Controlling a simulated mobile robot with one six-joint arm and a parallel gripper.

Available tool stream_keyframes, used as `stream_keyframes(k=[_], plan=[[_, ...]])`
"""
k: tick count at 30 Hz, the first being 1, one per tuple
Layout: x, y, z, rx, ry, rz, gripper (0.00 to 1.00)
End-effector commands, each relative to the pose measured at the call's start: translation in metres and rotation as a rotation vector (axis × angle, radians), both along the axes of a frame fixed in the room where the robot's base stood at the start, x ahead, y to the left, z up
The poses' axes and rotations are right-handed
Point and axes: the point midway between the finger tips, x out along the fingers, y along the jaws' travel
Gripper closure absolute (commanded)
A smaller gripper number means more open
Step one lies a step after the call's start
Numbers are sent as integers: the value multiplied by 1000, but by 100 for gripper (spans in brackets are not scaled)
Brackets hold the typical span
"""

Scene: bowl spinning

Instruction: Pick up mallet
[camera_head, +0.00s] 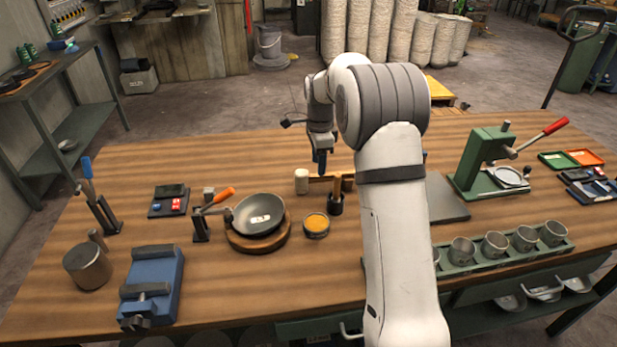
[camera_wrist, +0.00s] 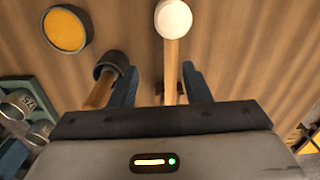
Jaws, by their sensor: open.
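The mallet has a white head (camera_head: 301,181) and a wooden handle, and lies on the table near its middle. In the head view the handle runs right from the head, partly hidden. In the wrist view the white head (camera_wrist: 173,18) is at the top and the handle (camera_wrist: 171,65) runs down between my fingers, nearer the right one. My gripper (camera_head: 320,165) points down over the handle. It is open, with the fingers (camera_wrist: 159,75) apart and holding nothing. I cannot tell how far the fingertips are above the handle.
A dark holder with a wooden-handled tool (camera_head: 336,203) stands close by; in the wrist view it (camera_wrist: 110,70) is beside the left finger. A tin of orange material (camera_head: 316,224), a dark bowl on a round wooden base (camera_head: 258,215) and a green press (camera_head: 487,165) are also on the table.

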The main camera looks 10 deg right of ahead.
Motion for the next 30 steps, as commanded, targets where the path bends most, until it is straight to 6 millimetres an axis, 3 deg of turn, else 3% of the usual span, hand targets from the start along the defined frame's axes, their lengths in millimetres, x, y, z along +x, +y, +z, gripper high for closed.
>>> stream_keyframes(k=[4, 21, 30], plan=[[11, 0, -12, 1, 9, -59, 56], [16, 8, -81, 0, 11, -66, 56], [17, 7, -88, 0, 7, -66, 56]])
